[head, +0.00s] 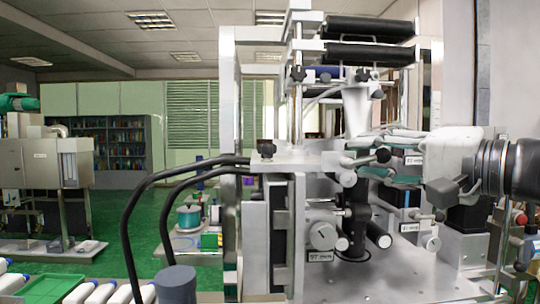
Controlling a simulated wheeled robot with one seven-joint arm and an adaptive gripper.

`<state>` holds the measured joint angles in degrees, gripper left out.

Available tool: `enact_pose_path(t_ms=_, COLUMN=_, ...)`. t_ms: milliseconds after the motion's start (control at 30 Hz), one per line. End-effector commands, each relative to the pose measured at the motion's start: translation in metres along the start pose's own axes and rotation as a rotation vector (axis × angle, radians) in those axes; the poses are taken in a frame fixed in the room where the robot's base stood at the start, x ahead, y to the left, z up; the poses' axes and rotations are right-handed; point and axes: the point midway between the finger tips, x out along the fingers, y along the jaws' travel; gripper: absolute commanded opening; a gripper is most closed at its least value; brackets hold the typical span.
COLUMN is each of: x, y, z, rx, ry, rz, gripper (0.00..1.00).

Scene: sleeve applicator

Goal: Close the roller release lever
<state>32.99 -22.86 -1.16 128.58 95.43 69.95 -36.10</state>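The sleeve applicator (300,160) fills the middle and right of the head view. Lower down are a round metal knob (322,236), a black cylindrical handle (378,234) and a small lever (432,217). I cannot tell which of these is the roller release lever, nor whether it is open or closed.
Two black rollers (370,28) sit at the machine's top. A dark ribbed cylinder (510,165) juts in at right. Curved black tubes (150,185) and a grey cylinder (175,284) stand at front left. White bottles (80,292) line the lower left.

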Motion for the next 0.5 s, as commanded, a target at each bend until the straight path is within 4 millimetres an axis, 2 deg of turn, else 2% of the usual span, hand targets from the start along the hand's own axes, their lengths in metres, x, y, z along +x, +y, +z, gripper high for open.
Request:
enact_pose_path(t_ms=133, x=-0.0001, y=0.0, z=0.0, rx=0.0, ry=0.0, rz=0.0, gripper=0.35)
enact_pose_path(t_ms=300, x=-0.0002, y=0.0, z=0.0001, rx=0.0, ry=0.0, rz=0.0, gripper=0.0)
enact_pose_path(t_ms=500, x=0.0001, y=0.0009, z=0.0003, rx=0.006, ry=0.001, rz=-0.004, gripper=0.0)
